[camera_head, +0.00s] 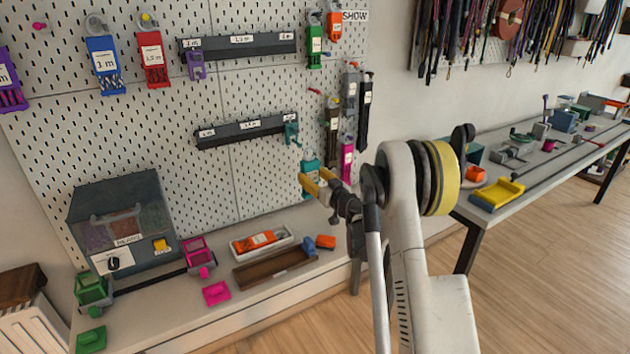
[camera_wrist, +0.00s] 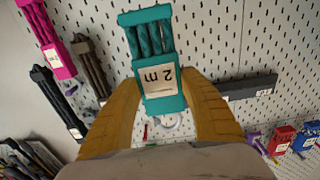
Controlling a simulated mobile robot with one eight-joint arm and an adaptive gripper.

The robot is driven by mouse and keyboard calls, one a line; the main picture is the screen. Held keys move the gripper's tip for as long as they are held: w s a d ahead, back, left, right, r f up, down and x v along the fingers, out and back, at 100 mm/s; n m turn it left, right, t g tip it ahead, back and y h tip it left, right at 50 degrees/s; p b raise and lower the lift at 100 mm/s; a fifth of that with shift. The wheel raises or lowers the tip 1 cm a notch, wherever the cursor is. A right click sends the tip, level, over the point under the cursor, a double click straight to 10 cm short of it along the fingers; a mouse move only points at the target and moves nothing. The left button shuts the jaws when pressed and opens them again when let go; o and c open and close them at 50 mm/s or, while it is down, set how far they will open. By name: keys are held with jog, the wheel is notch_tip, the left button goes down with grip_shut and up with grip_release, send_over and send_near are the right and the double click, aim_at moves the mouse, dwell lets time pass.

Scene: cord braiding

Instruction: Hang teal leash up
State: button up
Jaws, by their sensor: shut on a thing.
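The teal leash (camera_head: 311,167) is a flat teal holder with strands in it, held up in front of the pegboard (camera_head: 195,205). In the wrist view the teal leash (camera_wrist: 163,88) shows its label, "2 m", upside down, and its strands point to the top of the picture. My gripper (camera_head: 317,181) has its yellow fingers on both sides of the leash's label end, and they also show in the wrist view (camera_wrist: 162,100). A pale ring (camera_wrist: 169,122) shows just beyond the label end. I cannot tell whether the leash touches the board.
Dark leashes (camera_head: 332,122) and a pink leash (camera_head: 347,160) hang right beside the teal one. A dark rail (camera_head: 240,131) with a small teal piece (camera_head: 292,133) is to the left. Below, the bench holds a white tray (camera_head: 262,240) and a brown tray (camera_head: 274,268).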

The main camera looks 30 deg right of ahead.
jog(key=w, duration=0.9)
jog(key=shift+a, duration=0.15)
dwell(0.4)
jog(key=o, duration=0.5)
jog(key=c, duration=0.4)
jog(key=shift+o, duration=0.2)
jog(key=shift+s, duration=0.15)
jog(key=shift+f+b, duration=0.2)
jog(key=shift+b, duration=0.2)
dwell(0.5)
